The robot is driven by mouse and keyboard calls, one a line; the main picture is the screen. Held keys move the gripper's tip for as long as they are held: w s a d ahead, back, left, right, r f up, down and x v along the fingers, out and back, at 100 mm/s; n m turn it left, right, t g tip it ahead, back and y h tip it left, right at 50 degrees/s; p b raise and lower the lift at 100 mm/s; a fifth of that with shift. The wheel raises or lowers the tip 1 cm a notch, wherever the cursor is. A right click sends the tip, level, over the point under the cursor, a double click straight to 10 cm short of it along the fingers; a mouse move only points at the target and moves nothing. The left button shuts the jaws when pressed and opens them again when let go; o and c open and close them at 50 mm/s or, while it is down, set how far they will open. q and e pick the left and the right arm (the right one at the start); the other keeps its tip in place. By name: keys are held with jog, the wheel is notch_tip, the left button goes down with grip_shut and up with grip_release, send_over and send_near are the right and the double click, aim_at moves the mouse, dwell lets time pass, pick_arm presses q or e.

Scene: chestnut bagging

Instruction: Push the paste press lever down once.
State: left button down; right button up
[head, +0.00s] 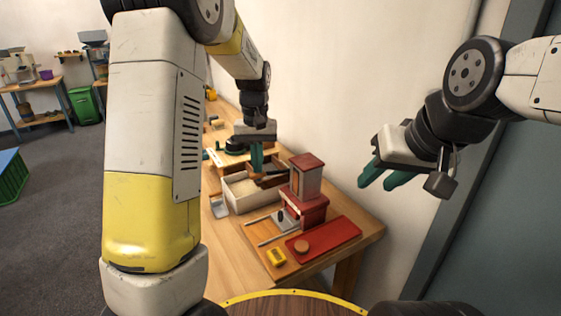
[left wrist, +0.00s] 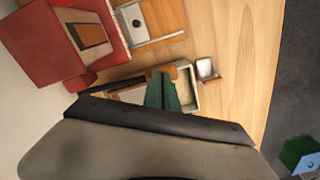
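The paste press appears to be the red machine with a grey front panel (head: 305,181) on the wooden table; its red body also fills the upper left of the left wrist view (left wrist: 50,45). A dark bar (head: 271,181), possibly its lever, sticks out from its left side toward my left gripper. My left gripper (head: 256,172) points down over the pale open box, left of the press. My right gripper (head: 384,183) hangs open and empty, right of the press.
A pale open box (head: 240,203) stands left of the press. In front lie a red tray (head: 336,237) with a round brown piece (head: 302,246) and a small yellow block (head: 276,257). A wall runs behind the table (head: 230,244). A green bin (head: 84,106) stands far left.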

pick_arm(q)
jog(key=shift+f, duration=0.45)
jog(key=shift+s+a+f, duration=0.1)
jog(key=shift+a+f, duration=0.1)
jog(key=shift+f, duration=1)
jog(key=shift+s+a+f, duration=0.15)
jog(key=shift+f, duration=0.9)
jog(key=shift+w+d+r, duration=0.1)
jog(key=shift+d+r, duration=0.05)
jog(key=shift+r, duration=1.35)
jog(key=shift+w+d+r, duration=0.1)
jog(key=shift+r, duration=1.35)
jog(key=shift+w+d+r, duration=0.1)
jog(key=shift+d+r, duration=0.05)
jog(key=shift+r, duration=1.35)
